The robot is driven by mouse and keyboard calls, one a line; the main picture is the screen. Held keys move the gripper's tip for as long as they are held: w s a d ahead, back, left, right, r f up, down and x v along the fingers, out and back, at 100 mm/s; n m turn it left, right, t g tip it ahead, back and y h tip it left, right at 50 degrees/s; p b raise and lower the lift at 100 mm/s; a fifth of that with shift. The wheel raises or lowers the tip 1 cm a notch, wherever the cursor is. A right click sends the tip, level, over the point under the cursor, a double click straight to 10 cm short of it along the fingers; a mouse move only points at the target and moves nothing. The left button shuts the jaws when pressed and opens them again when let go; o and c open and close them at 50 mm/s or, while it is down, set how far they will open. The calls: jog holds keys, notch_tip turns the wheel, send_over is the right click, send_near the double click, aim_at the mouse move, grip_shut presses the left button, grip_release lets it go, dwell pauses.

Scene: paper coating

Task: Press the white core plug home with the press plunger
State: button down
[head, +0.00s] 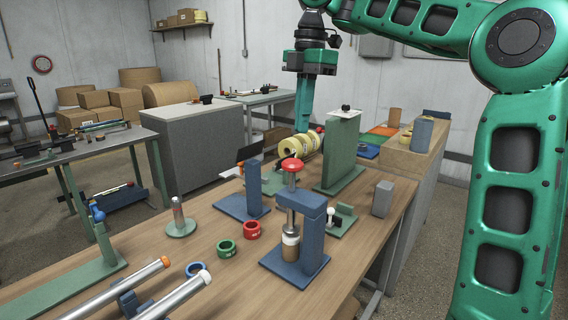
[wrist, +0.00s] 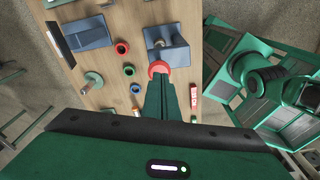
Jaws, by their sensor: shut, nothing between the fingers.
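The press (head: 313,230) is a blue frame on a blue base, with a metal plunger rod topped by a red knob (head: 292,164). The white core plug (head: 290,239) sits below the plunger, on top of a brown core (head: 289,252); I cannot tell how deep it is seated. My gripper (head: 302,128) points down above the knob in the head view, with a visible gap, and its fingers are shut and empty. In the wrist view the knob (wrist: 160,68) shows just beyond the shut fingertips (wrist: 159,80), and the plug is hidden.
Green (head: 226,248) and red (head: 252,230) rings lie left of the press. A blue stand (head: 250,190) and a tall green panel (head: 340,152) stand behind it. Yellow rolls (head: 300,147) lie farther back. A grey block (head: 382,198) stands to the right.

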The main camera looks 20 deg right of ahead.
jog(key=shift+a, duration=0.5)
